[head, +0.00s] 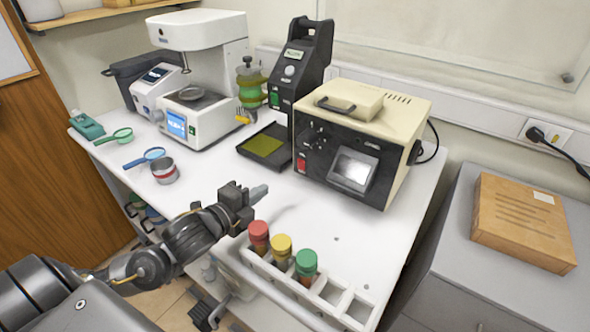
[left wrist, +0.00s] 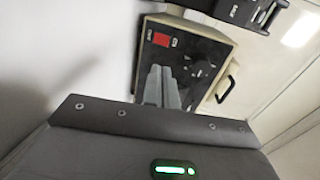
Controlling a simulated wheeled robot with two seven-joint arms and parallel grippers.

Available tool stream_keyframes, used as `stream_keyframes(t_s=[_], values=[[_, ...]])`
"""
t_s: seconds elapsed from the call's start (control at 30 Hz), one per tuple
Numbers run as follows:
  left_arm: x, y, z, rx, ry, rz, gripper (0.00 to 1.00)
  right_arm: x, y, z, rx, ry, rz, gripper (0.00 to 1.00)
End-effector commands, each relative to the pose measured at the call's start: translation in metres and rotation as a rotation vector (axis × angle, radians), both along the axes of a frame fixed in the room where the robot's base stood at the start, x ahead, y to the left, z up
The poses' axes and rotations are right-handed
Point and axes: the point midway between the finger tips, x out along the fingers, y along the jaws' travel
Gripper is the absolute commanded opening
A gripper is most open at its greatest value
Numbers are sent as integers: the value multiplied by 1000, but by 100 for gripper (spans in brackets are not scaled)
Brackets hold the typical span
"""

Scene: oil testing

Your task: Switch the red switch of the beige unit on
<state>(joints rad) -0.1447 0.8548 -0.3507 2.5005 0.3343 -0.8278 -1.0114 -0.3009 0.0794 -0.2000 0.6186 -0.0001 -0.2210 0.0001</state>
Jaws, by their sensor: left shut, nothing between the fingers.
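The beige unit (head: 408,106) stands at the back right of the white table, with a black front panel and a small screen. Its red switch (head: 301,163) is at the lower left of that front. In the left wrist view the unit's beige casing (left wrist: 233,48) appears turned, with the red switch (left wrist: 161,40) near its upper left. My left gripper (head: 260,193) is shut and empty above the table, in front of the unit and apart from it. Its closed fingers also show in the left wrist view (left wrist: 163,85). My right gripper is out of view.
A white rack (head: 330,292) with red-, yellow- and green-capped tubes stands at the table's front edge, close to my left gripper. A black device (head: 300,65) and a white instrument (head: 205,30) stand further left. The tabletop before the unit is clear.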

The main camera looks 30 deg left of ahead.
Motion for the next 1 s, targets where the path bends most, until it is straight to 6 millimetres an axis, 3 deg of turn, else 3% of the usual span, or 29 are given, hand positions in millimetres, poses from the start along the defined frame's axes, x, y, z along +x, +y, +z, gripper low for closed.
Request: stream_keyframes(t_s=[0.27, 0.43, 1.0], values=[[0, 0, 1, 0, 0, 1, 0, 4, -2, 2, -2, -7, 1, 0], [13, -1, 0, -1, 0, 2, 0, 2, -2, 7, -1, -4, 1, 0], [116, -16, -13, -1, 0, 1, 0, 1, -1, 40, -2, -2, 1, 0]])
